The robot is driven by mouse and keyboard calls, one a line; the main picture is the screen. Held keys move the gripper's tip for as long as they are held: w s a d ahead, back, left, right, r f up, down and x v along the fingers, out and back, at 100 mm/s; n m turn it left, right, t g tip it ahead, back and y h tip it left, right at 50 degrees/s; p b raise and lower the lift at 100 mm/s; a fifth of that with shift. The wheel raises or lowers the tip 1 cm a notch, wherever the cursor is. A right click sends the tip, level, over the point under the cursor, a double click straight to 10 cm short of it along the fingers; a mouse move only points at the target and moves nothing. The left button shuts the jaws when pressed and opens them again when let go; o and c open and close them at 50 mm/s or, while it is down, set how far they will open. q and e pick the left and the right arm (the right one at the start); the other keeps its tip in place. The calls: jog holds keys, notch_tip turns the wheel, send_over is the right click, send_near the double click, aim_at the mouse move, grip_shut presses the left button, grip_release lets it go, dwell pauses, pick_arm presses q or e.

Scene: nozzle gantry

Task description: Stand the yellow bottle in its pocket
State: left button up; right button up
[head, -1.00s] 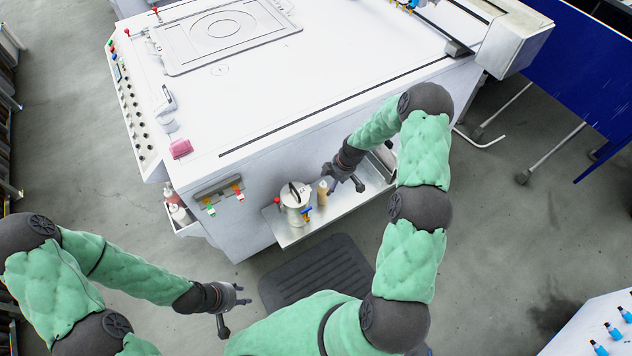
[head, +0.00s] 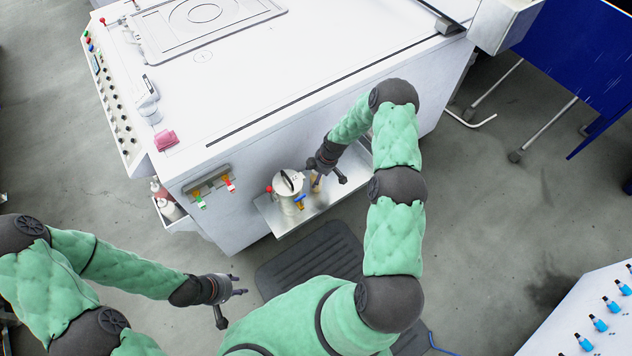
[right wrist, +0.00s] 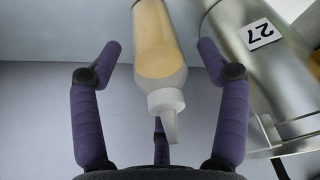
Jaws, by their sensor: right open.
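The yellow bottle (right wrist: 158,45), pale yellow with a white nozzle cap, lies between the spread fingers of my right gripper (right wrist: 160,50) in the right wrist view, with gaps on both sides. In the head view the bottle (head: 316,184) stands on the metal shelf (head: 275,222), partly hidden by my right gripper (head: 328,184), which is open. A white side holder (head: 183,222) at the machine's left corner contains bottles; I cannot make out a free pocket in it. My left gripper (head: 232,300) is open and empty, away from the shelf.
A metal pot (head: 289,190) stands on the shelf just left of the bottle. It shows as a steel cylinder labelled 27 (right wrist: 262,33) in the right wrist view. The white machine (head: 290,70) rises behind the shelf. A dark mat (head: 310,260) lies on the floor.

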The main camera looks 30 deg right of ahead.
jog(key=shift+w+a+f, duration=0.1)
jog(key=shift+a+f, duration=0.1)
jog(key=shift+f, duration=0.4)
jog(key=c, duration=1.5)
jog(key=shift+r, duration=0.5)
notch_tip(320, 180, up, 3)
jog(key=shift+w+d+f+p, duration=0.1)
jog(key=shift+p, duration=0.65)
jog(key=s+a+r+p, duration=0.2)
jog(key=s+r, duration=0.7)
jog(key=s, duration=0.5)
jog(key=shift+a+r, duration=0.15)
jog(key=shift+a, duration=0.3)
